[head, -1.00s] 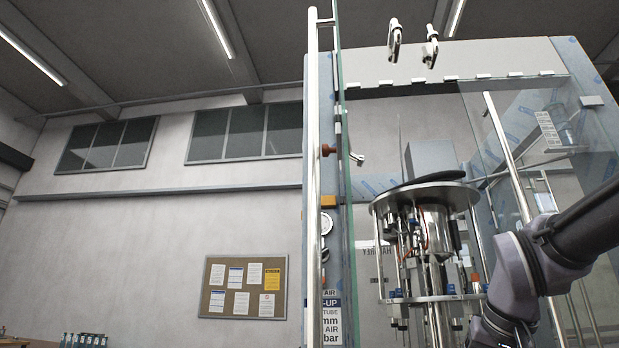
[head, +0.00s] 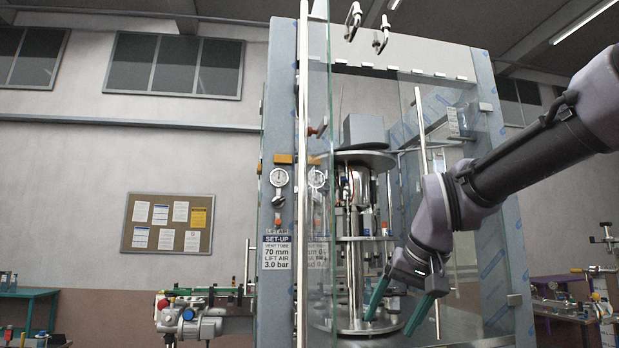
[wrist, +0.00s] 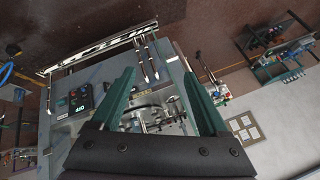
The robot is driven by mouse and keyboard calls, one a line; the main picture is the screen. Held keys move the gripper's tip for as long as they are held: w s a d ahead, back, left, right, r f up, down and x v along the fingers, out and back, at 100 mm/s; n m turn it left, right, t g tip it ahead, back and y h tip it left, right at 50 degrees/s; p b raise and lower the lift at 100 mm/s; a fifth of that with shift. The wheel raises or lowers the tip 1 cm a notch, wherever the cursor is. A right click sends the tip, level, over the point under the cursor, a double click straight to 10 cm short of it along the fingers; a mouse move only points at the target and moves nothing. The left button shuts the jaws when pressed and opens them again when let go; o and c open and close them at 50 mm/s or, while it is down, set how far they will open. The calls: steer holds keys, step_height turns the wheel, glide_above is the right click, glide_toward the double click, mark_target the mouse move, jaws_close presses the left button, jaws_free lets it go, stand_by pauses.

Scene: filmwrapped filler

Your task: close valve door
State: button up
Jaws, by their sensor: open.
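A clear glass door (head: 318,120) stands swung out, nearly edge-on, at the left front of the filler cabinet. It has a long vertical metal bar handle (head: 303,170). A second glass panel (head: 410,130) with its own vertical bar (head: 425,150) is at the right side. No label shows which one is the valve door. My gripper (head: 391,326) has two green fingers spread apart with nothing between them. In the head view it overlaps the lower right of the cabinet front, right of the left door's handle. The open fingers also show in the wrist view (wrist: 159,76).
The filler's round metal carousel (head: 355,325) is behind the glass. A valve and pipe assembly (head: 190,318) juts out at lower left. A workbench (head: 565,285) with fittings stands at right. A notice board (head: 168,223) hangs on the wall.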

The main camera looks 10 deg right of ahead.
steer(key=c, duration=1)
steer(key=shift+w, duration=0.1)
jaws_close()
steer(key=w+a+f+n+g+h, duration=0.15)
steer(key=w+a+f+h, duration=0.25)
steer(key=w+a, duration=0.55)
steer(key=w+a+f+n+g+h, duration=0.15)
steer(key=w+a+f+h, duration=0.35)
steer(key=w, duration=0.7)
steer(key=w+d+f+y, duration=0.1)
steer(key=w+d+f, duration=0.3)
steer(key=d+f, duration=0.2)
steer(key=shift+w+d+f+t, duration=0.15)
steer(key=shift+d+f+t, duration=0.15)
steer(key=shift+d, duration=0.25)
